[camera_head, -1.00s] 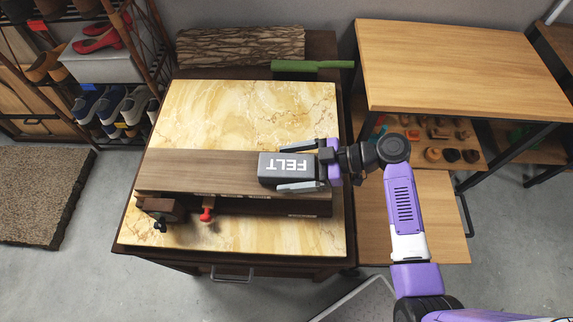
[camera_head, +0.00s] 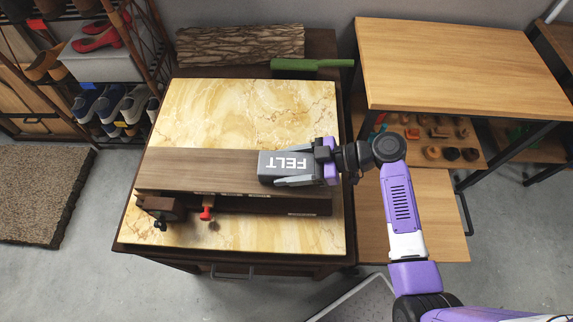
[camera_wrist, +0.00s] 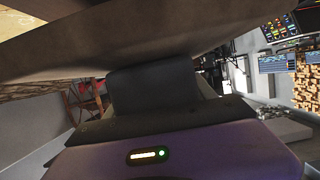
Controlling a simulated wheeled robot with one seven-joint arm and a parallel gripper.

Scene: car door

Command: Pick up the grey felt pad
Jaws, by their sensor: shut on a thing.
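The grey felt pad (camera_head: 284,165), a block with white FELT lettering, is at the right end of the long brown wooden board. My gripper (camera_head: 292,167) reaches it from the right and is shut on it, one finger along each long side. In the wrist view a dark grey block (camera_wrist: 155,92) shows in front of the purple gripper body (camera_wrist: 170,155). I cannot tell whether the pad touches the board or is just above it.
The brown board (camera_head: 200,170) lies on a marbled tabletop (camera_head: 240,110). A red-handled clamp (camera_head: 206,214) is at its front edge. A green-handled brush (camera_head: 310,65) and a bark log (camera_head: 240,46) lie behind. A wooden table (camera_head: 460,65) stands right.

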